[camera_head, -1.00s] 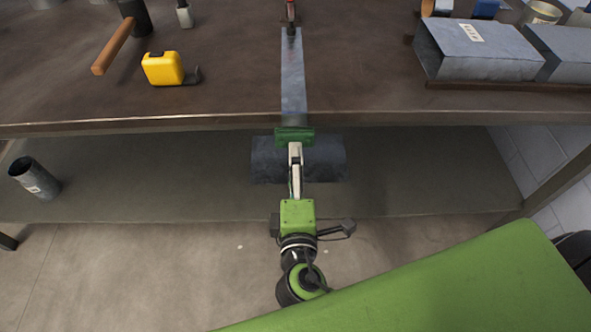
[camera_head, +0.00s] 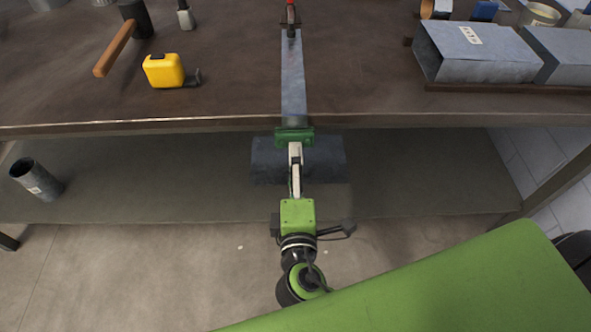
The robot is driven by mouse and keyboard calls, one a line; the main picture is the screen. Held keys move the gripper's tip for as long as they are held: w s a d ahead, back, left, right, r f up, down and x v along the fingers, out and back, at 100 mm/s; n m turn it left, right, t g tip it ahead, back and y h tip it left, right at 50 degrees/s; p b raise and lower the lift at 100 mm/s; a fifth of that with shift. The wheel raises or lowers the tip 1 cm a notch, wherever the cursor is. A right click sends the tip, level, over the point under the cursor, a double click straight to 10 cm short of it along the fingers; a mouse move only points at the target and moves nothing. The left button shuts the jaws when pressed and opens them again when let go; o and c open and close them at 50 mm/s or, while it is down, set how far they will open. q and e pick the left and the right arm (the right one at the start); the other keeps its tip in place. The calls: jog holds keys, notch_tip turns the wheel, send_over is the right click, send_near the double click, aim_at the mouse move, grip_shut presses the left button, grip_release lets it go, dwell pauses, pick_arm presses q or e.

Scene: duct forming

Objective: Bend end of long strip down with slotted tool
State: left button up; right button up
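A long grey metal strip (camera_head: 292,80) lies on the brown workbench and runs straight to its front edge. Its far end is under a dark clamp with a red part (camera_head: 291,14). Its near end reaches the green slotted tool (camera_head: 294,138), just past the edge; whether it sits inside the slot is hidden. My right gripper (camera_head: 295,170), pale-fingered, comes up from below in front of the bench and appears shut on the tool from the near side. My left gripper is not in view.
A yellow tape measure (camera_head: 165,71) and a wooden-handled mallet (camera_head: 115,48) lie left of the strip. Grey ducts (camera_head: 475,55) stand at the right.

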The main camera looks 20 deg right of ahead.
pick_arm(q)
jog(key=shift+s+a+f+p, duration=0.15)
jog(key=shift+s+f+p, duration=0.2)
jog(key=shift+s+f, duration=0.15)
pick_arm(e)
jog(key=shift+r, duration=0.3)
dwell(1.4)
